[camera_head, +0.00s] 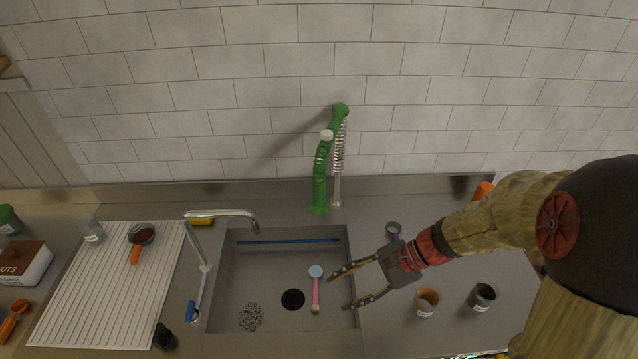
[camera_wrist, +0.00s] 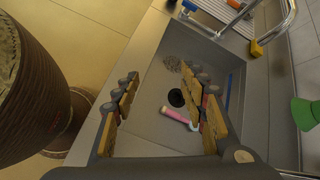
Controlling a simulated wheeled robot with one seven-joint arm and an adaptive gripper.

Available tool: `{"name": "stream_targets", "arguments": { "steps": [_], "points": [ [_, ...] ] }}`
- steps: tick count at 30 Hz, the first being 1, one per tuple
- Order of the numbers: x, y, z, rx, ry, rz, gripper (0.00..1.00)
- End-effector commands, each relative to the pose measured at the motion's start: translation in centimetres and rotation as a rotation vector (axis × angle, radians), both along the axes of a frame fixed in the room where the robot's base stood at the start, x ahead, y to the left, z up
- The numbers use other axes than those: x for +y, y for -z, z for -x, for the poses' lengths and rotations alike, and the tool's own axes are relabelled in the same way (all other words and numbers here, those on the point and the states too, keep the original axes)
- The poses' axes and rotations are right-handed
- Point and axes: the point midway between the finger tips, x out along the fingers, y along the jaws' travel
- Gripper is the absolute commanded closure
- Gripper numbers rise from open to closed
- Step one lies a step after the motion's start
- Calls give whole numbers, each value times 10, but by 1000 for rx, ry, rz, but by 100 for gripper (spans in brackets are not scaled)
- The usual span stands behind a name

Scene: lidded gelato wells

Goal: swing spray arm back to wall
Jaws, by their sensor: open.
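The green spray arm (camera_head: 320,180) stands upright behind the sink, near the tiled wall. Its head bends over at the top, and a coiled spring (camera_head: 338,150) hangs beside it on a thin post. A green part (camera_wrist: 305,112), likely of the spray arm, shows at the right edge of the wrist view. My gripper (camera_head: 342,291) is open and empty over the sink's right edge, in front of and below the spray arm and apart from it. In the wrist view, my gripper (camera_wrist: 163,88) has its fingers spread over the basin.
The sink (camera_head: 240,290) holds a pink-handled brush (camera_head: 316,292), a steel scourer (camera_head: 250,317) and a blue strip (camera_head: 290,241). A chrome faucet (camera_head: 222,213) stands left, beside a white drainboard (camera_head: 110,285). Small jars (camera_head: 427,301) stand on the right counter.

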Motion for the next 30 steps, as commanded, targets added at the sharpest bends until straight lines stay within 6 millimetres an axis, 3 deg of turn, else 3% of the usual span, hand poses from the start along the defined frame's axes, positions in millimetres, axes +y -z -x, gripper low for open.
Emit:
{"name": "stream_targets", "arguments": {
  "steps": [3, 8, 12, 15, 19, 22, 30],
  "points": [
    [11, -5, -42, 109, 215, -193, 57],
    [9, -19, -109, 196, 485, -446, 57],
    [-3, -46, -160, 206, 652, -632, 57],
    [-14, -71, -185, 191, 723, -732, 57],
    [-21, -89, -197, 201, 765, -815, 57],
    [-16, -92, -199, 222, 764, -827, 57],
    [16, -91, -221, 223, 761, -824, 57]
  ]
}}
